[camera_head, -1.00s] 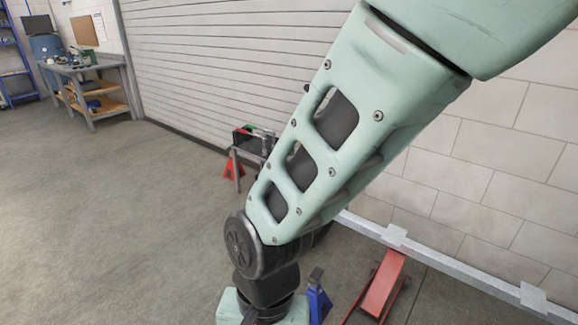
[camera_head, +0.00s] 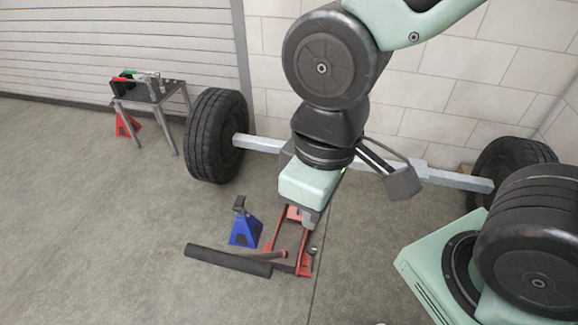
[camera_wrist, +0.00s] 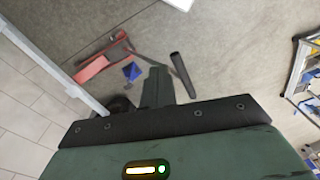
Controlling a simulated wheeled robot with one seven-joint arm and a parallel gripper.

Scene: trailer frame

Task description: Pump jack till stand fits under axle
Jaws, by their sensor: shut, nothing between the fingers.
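The red floor jack (camera_head: 304,262) sits on the floor in front of the grey axle beam (camera_head: 262,144). It also shows in the wrist view (camera_wrist: 92,69). Its handle ends in a long black grip (camera_head: 228,260) lying low, toward the left; the grip shows in the wrist view (camera_wrist: 182,75). The blue stand (camera_head: 245,230) is upright on the floor left of the jack, in front of the axle. It shows in the wrist view (camera_wrist: 131,71). My gripper (camera_head: 309,219) is shut and empty, appearing above the jack in the head view; it hides part of the jack and axle.
A black tyre (camera_head: 217,136) is at the axle's left end, another (camera_head: 510,160) at its right end. A small metal table (camera_head: 150,95) with tools stands at the left, a red stand (camera_head: 127,124) by its legs. A block wall is behind. The left front floor is clear.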

